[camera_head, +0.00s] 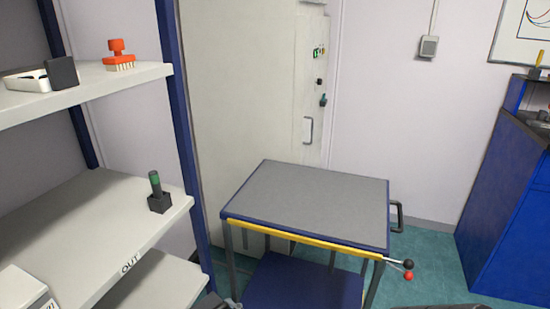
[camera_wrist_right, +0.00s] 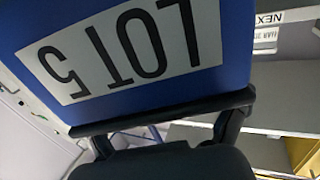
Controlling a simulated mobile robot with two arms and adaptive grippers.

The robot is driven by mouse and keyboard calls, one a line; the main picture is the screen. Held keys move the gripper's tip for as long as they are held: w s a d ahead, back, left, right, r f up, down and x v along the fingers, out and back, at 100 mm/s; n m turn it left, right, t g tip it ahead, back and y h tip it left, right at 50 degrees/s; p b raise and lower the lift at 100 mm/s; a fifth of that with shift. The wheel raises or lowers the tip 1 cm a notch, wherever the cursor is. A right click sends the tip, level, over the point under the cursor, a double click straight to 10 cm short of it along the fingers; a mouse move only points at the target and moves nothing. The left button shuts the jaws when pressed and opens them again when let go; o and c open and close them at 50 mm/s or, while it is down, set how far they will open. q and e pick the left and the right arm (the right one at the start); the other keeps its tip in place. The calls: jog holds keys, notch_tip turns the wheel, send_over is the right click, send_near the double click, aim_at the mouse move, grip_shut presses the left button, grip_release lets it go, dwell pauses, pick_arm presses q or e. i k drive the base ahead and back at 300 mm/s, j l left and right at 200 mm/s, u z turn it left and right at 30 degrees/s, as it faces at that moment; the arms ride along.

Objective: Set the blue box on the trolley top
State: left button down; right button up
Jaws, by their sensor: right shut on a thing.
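The trolley (camera_head: 310,200) stands in the middle of the head view. Its flat grey top is bare, with a yellow strip along the front edge. The blue box (camera_wrist_right: 236,40) fills the upper part of the right wrist view, with a white label reading LOT 5 upside down. My right gripper (camera_wrist_right: 168,128) is shut on the box at the dark bar along its edge. The exact contact is partly hidden.
A shelf rack (camera_head: 100,215) on the left holds a red brush (camera_head: 118,56) and a dark block with a green-topped piece (camera_head: 158,194). A black handle (camera_head: 398,216) and a lever with black and red knobs (camera_head: 405,267) stick out at the trolley's right. A blue cabinet (camera_head: 505,210) stands far right.

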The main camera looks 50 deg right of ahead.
aim_at(335, 198)
jog(key=l+z, duration=0.1)
jog(key=z, duration=0.35)
jog(key=i+z, duration=0.1)
jog(key=z, duration=0.35)
jog(key=i+l+z, duration=0.1)
jog(key=z, duration=0.35)
